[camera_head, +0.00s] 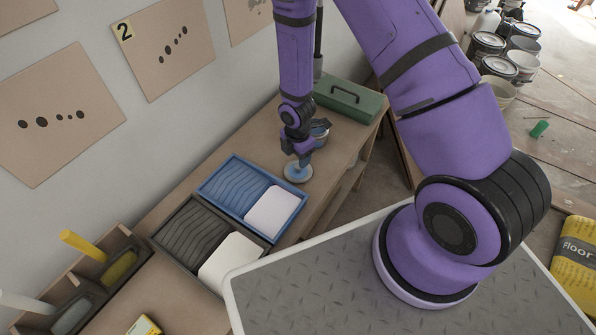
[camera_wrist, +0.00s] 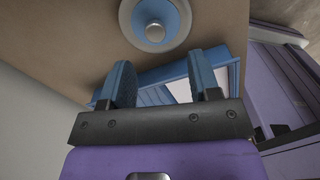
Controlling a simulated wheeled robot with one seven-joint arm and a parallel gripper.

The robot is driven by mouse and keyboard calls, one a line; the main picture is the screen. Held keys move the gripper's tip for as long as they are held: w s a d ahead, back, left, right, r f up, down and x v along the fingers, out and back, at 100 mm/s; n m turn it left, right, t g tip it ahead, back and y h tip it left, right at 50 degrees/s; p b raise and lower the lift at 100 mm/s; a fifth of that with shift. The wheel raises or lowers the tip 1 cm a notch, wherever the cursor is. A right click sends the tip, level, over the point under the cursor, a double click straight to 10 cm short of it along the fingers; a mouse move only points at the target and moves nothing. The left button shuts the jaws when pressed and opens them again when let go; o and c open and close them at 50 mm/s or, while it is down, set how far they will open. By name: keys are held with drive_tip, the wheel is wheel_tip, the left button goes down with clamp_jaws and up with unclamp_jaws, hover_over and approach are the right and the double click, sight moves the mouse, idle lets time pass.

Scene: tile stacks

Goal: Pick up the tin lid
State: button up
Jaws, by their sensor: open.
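The tin lid (camera_head: 296,175) lies flat on the wooden bench, just right of the blue tray's far end. In the wrist view the lid (camera_wrist: 155,30) is a pale disc with a blue ring and a round metal knob, beyond my fingertips at the top of the picture. My gripper (camera_head: 303,159) is directly above or close beside the lid in the head view; the exact gap is unclear. The two blue fingers of my gripper (camera_wrist: 164,76) are spread apart with nothing between them. A tin (camera_head: 320,134) stands behind my gripper, partly hidden by it.
A blue tray (camera_head: 220,170) holds a white tile, and a dark tray (camera_head: 165,240) beside it holds another. A green toolbox (camera_head: 347,100) stands at the bench's far end. A wooden caddy (camera_head: 88,290) with brushes is near left. The wall bounds the bench's left side.

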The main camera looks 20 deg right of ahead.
sight(298, 170)
drive_tip(key=shift+w+d+f, duration=0.1)
drive_tip(key=shift+f, duration=1)
drive_tip(key=shift+w+d+f, duration=0.1)
drive_tip(key=shift+w+f, duration=0.05)
drive_tip(key=shift+f, duration=0.9)
drive_tip(key=shift+w+d+f, duration=0.1)
drive_tip(key=shift+f, duration=1)
drive_tip(key=shift+c, duration=0.3)
drive_tip(key=c, duration=1)
